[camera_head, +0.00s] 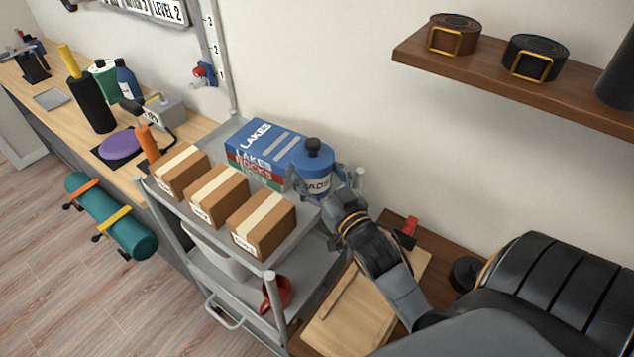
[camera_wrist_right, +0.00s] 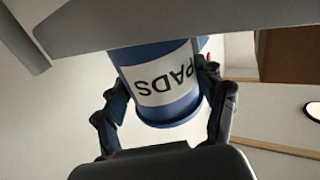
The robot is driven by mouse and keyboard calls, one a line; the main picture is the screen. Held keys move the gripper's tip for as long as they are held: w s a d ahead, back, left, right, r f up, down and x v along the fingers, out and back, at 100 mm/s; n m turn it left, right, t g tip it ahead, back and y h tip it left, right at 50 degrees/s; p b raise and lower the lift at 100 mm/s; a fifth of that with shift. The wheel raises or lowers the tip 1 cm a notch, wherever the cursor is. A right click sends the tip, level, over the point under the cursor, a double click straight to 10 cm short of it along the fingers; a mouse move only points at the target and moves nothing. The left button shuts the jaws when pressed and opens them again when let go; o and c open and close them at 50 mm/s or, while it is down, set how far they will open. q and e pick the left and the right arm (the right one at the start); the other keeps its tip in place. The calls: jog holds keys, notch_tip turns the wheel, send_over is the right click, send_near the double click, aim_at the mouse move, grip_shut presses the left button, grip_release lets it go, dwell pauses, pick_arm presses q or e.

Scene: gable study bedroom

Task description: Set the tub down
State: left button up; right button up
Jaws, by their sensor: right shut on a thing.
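The tub (camera_head: 316,164) is blue with a white label and a dark knobbed lid. It stands upright at the back right of the grey cart's top tray (camera_head: 308,222), beside a stack of books. My right gripper (camera_head: 318,181) is shut around its sides. In the right wrist view the tub (camera_wrist_right: 160,85) appears upside down, with the label PADS between both fingers (camera_wrist_right: 168,95). A grey edge hides its base there, so I cannot tell whether it touches the tray. My left gripper is out of view.
Several cardboard boxes (camera_head: 217,195) line the tray's front, and the books (camera_head: 262,148) stand left of the tub. A red mug (camera_head: 277,292) is on the lower shelf.

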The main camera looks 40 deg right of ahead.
jog(key=shift+f, duration=1.1)
jog(key=o, duration=1.6)
jog(key=shift+s+a+f, duration=0.1)
jog(key=shift+f, duration=0.15)
jog(key=shift+c, duration=0.2)
